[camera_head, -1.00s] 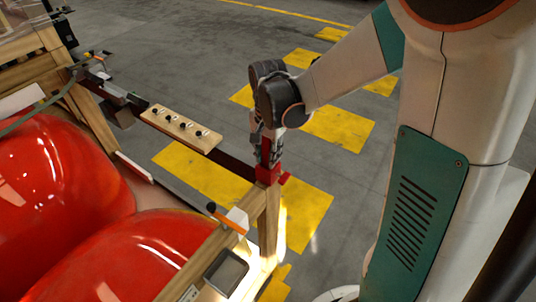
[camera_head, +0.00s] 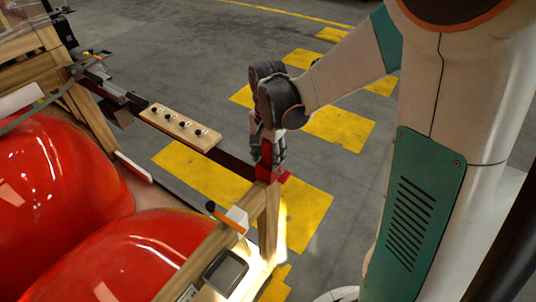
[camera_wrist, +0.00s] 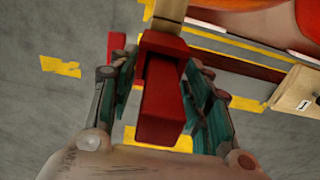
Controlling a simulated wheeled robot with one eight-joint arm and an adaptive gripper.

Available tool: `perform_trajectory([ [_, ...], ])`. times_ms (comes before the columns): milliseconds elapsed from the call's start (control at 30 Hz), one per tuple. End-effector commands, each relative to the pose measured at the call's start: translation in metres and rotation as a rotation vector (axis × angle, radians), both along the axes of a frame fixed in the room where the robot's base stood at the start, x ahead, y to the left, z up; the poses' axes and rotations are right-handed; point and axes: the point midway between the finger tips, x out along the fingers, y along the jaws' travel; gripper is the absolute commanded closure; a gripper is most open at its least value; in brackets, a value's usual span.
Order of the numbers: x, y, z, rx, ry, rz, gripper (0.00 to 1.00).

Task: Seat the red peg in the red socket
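The red peg (camera_wrist: 161,118) stands upright between my fingers in the wrist view, its free end toward the camera. In the head view the peg (camera_head: 265,154) shows between the fingers. Its far end meets the red socket (camera_wrist: 168,46), fixed at the wooden frame's corner; the socket also shows in the head view (camera_head: 267,174). The exact depth of the peg in the socket is hidden. My gripper (camera_wrist: 160,80) has its teal-padded fingers on both sides of the peg, spread with gaps beside it. My gripper (camera_head: 267,155) is just above the socket.
A wooden board with several dark pegs (camera_head: 180,127) lies along the dark rail to the left. Large red nosecones (camera_head: 150,255) fill the lower left. A grey tray (camera_head: 225,272) and an orange-handled tool (camera_head: 226,217) sit on the near frame.

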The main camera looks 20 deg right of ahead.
Motion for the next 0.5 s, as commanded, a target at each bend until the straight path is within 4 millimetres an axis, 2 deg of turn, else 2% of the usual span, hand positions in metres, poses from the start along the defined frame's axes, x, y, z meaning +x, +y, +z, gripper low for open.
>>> perform_trajectory([
  [133,0.0,0.0,0.002,0.0,0.0,0.0,0.55],
  [267,0.0,0.0,0.012,0.0,0.0,0.0,0.55],
  [367,0.0,0.0,0.028,0.0,0.0,0.0,0.55],
  [500,0.0,0.0,0.059,0.0,0.0,0.0,0.55],
])
